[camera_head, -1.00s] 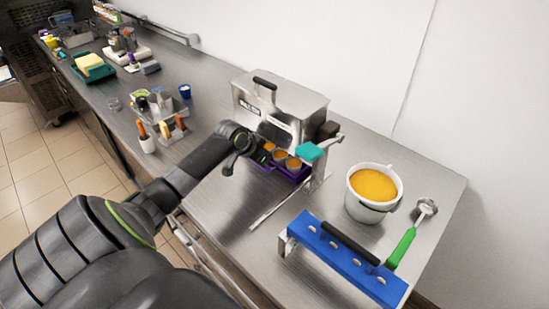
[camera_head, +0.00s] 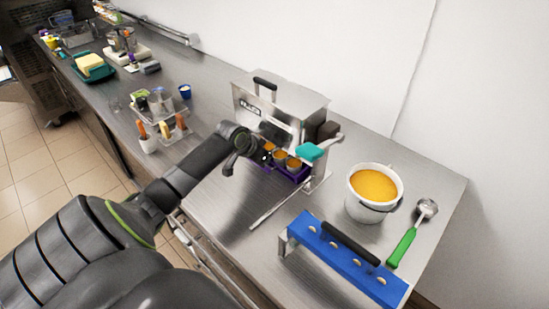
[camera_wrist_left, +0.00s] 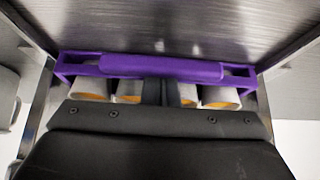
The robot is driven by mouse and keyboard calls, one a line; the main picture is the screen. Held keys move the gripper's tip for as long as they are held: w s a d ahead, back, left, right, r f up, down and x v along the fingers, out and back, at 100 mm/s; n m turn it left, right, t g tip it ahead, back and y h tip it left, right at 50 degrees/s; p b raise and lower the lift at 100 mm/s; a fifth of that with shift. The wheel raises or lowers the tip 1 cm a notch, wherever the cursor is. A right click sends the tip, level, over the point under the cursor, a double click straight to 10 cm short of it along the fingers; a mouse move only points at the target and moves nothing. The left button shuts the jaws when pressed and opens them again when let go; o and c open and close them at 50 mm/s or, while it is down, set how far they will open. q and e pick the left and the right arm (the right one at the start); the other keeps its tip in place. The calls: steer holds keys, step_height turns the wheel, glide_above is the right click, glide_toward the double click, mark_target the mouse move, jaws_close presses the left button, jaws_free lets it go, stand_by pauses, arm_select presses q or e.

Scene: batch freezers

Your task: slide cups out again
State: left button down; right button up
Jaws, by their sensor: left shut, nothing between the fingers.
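A purple tray (camera_head: 290,173) holding several cups with orange contents (camera_head: 280,158) sits at the front opening of the steel batch freezer (camera_head: 282,105). My left gripper (camera_head: 262,157) is at the tray's left side, and my arm hides part of the tray. In the left wrist view, the purple tray's bar (camera_wrist_left: 160,67) lies across the top, with several cups (camera_wrist_left: 218,97) below it. The shut fingers of my left gripper (camera_wrist_left: 160,92) are between the middle cups, close to the bar; I cannot tell whether they touch it. My right gripper is not in view.
A teal-topped lever (camera_head: 310,151) stands right of the tray. A white pot of orange mix (camera_head: 373,190), a green-handled scoop (camera_head: 403,245) and a blue rack (camera_head: 340,260) are to the right. Bare steel counter (camera_head: 235,200) lies in front of the freezer.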

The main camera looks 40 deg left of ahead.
arm_select(q)
steer(key=shift+s, duration=0.1)
stand_by(0.3)
steer(key=shift+s+a+p, duration=0.15)
steer(key=shift+s+p, duration=1.15)
steer(key=shift+s, duration=0.1)
steer(key=shift+s+a+p, duration=0.2)
steer(key=shift+s+p, duration=1.6)
steer(key=shift+s, duration=0.75)
steer(key=shift+s+a+p, duration=0.2)
steer(key=shift+s+p, duration=1.15)
steer(key=shift+s, duration=0.9)
steer(key=shift+s+a+p, duration=0.15)
steer(key=shift+s+p, duration=0.7)
steer(key=shift+s, duration=0.8)
steer(key=shift+w, duration=0.2)
